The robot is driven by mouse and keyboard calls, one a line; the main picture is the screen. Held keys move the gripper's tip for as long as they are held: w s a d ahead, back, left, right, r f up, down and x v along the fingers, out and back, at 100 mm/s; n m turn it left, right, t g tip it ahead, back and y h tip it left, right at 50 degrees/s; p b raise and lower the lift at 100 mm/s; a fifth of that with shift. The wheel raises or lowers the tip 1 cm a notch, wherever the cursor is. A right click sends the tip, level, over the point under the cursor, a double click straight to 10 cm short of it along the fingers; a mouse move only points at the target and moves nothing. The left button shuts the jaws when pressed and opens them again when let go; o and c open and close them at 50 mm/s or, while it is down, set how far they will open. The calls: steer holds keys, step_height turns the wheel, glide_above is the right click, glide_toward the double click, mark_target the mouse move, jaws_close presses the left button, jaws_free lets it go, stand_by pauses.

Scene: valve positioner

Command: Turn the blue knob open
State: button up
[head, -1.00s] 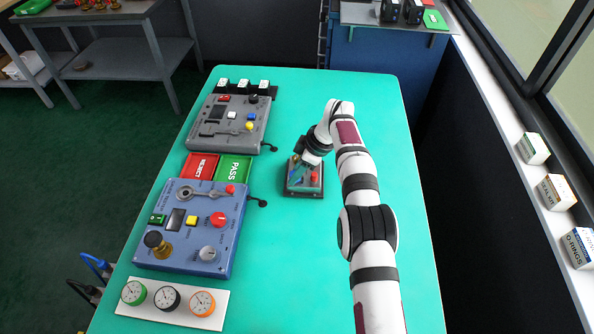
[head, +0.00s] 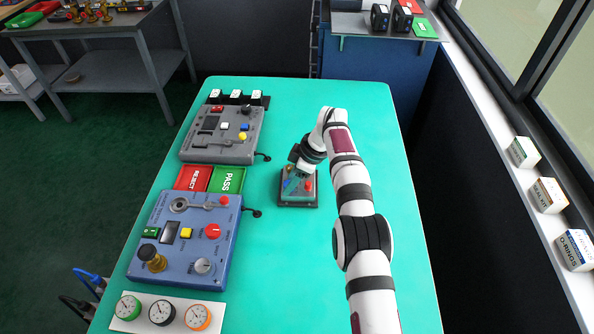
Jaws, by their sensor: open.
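A small dark-edged box (head: 298,204) stands on the teal table, right of the red and green trays. A blue part (head: 289,184) shows on its top at the left, and a red knob (head: 308,186) at the right. The blue part is small and partly covered, so its exact shape and turned position cannot be read. My gripper (head: 300,174) points down over the back of this box, open, close above the blue part. Whether the fingers touch it cannot be told. A small blue knob (head: 244,127) also shows on the grey panel at the back left.
The grey panel (head: 200,151) and a blue panel (head: 190,267) with knobs and a lever lie along the left. Between them are a red REJECT tray (head: 192,178) and a green PASS tray (head: 228,180). Gauges sit at the front left. The table's right side is clear apart from my arm.

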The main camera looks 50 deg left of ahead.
steer(key=v, duration=1.5)
steer(key=s+a+f+m+g+y, duration=0.1)
steer(key=s+a+m+g+y, duration=0.2)
steer(key=s+m+g+y, duration=0.6)
steer(key=s+a+f+m+g+y, duration=0.15)
steer(key=s+m+g, duration=0.25)
steer(key=s+m, duration=0.9)
steer(key=w+d+f+m+t, duration=0.3)
steer(key=d+f+m+t, duration=0.1)
steer(key=m+t, duration=0.4)
steer(key=w+d+f+m+t, duration=0.3)
steer(key=d+f+m+t, duration=0.1)
steer(key=m+t, duration=0.4)
steer(key=w+d+f+m+t+y, duration=0.1)
steer(key=w+d+f+m+t, duration=0.2)
steer(key=m+t, duration=0.6)
steer(key=shift+w+d+f+m, duration=0.2)
steer(key=shift+d+f+m, duration=0.15)
steer(key=shift+f+m, duration=0.3)
steer(key=shift+w+d+f+m, duration=0.15)
steer(key=shift+d+f+m, duration=0.2)
steer(key=shift+f+m, duration=0.3)
steer(key=x, duration=1.5)
steer(key=shift+w+a, duration=0.2)
steer(key=shift+w, duration=0.1)
